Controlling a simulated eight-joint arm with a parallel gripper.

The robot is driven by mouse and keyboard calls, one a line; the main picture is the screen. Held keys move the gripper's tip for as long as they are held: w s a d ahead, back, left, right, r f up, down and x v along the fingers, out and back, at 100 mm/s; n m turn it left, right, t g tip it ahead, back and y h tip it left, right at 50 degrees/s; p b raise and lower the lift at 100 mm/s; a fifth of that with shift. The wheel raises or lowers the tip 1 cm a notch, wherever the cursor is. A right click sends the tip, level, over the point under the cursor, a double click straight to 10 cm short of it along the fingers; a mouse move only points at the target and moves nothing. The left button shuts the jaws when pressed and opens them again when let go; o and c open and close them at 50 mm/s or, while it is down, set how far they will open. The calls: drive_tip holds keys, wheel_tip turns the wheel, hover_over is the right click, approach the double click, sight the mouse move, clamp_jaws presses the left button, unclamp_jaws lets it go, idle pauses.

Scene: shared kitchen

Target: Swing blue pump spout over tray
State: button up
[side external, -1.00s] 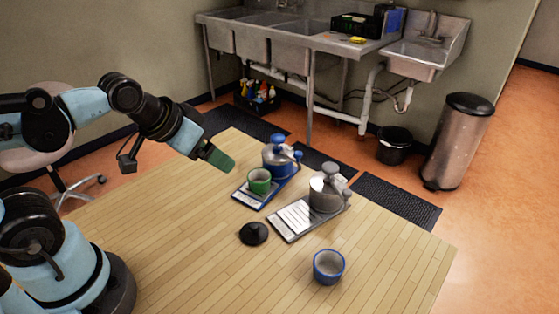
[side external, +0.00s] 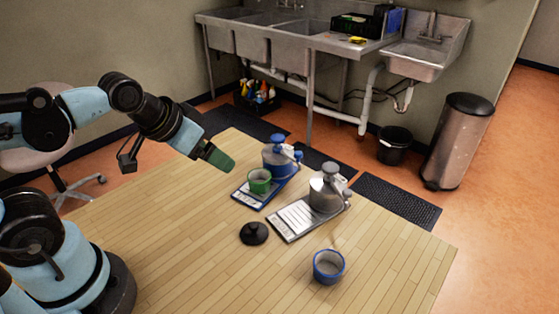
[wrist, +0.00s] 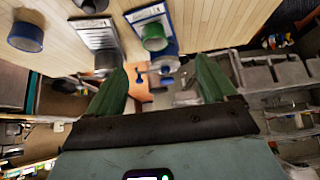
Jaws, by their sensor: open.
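The blue pump (side external: 279,157) stands at the back of a blue-edged tray (side external: 247,198) on the wooden table. Its spout (side external: 296,155) appears to point right, away from the green cup (side external: 259,181) on the tray's front part. In the wrist view the blue pump (wrist: 166,64) is small and partly cropped by perspective, beyond the green cup (wrist: 153,37). My gripper (side external: 222,160) is above the table, left of the blue pump and apart from it. In the wrist view its two green fingers (wrist: 166,75) are spread with nothing between them.
A grey pump (side external: 326,190) stands on a second tray (side external: 291,221) to the right. A black lid-like disc (side external: 254,233) and a blue-rimmed cup (side external: 329,266) are on the table in front.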

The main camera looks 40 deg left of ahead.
drive_tip(key=shift+w+r, duration=0.15)
drive_tip(key=c, duration=0.4)
drive_tip(key=w+d+r+m+g, duration=0.1)
drive_tip(key=w+r, duration=0.1)
drive_tip(key=w+r+m+g, duration=0.1)
drive_tip(key=w+r, duration=0.1)
drive_tip(key=w, duration=0.1)
drive_tip(key=w+d+r+m+g, duration=0.1)
drive_tip(key=w+r, duration=0.1)
drive_tip(key=w, duration=0.1)
drive_tip(key=shift+d+r, duration=0.3)
drive_tip(key=c, duration=0.3)
drive_tip(key=m+g, duration=0.4)
hover_over(298, 153)
drive_tip(key=shift+c, duration=0.2)
wheel_tip(298, 153, down, 12)
drive_tip(key=shift+r, duration=0.15)
drive_tip(key=shift+c, duration=0.3)
clamp_jaws()
